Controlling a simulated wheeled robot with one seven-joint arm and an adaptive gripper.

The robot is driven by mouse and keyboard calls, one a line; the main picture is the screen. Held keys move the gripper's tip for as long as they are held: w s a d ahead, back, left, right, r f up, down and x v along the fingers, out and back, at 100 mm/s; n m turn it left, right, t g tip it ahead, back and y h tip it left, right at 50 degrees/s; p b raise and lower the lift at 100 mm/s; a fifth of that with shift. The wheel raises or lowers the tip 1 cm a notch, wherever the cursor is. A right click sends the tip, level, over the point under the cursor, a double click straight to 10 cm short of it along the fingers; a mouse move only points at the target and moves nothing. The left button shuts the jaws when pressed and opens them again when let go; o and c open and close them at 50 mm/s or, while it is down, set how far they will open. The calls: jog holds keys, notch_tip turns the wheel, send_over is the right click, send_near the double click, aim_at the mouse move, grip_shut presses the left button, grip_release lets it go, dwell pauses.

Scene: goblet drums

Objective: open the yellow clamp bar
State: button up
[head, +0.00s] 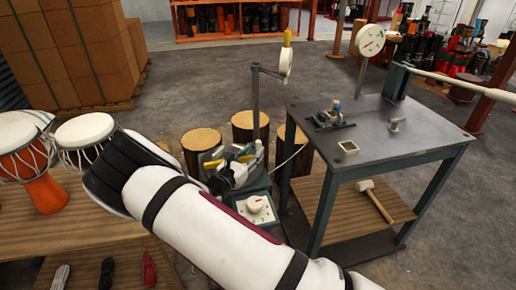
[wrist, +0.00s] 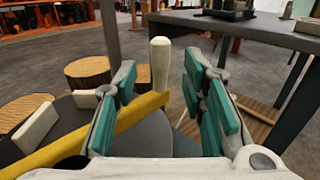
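The yellow clamp bar (wrist: 90,137) runs in the wrist view from the lower left towards the middle. A pale upright handle (wrist: 160,64) stands at its far end. My gripper (wrist: 172,88) is open, with teal-padded fingers on either side of the handle. Gaps show between the handle and both fingers, so it does not look gripped. The left finger hides part of the bar. In the head view my gripper (head: 232,166) is low beside the grey post, with small yellow parts around it; which of these is the bar is hard to tell there.
A grey post (head: 256,110) carries a white dial close to my gripper. A workbench (head: 420,126) with small fixtures stands to the right. Wooden stumps (head: 200,140) are behind, and a gauge box (head: 257,209) is below. Drums (head: 84,130) stand at the left.

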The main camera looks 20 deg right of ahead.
aim_at(257, 148)
jog(key=shift+x, duration=2.35)
grip_shut()
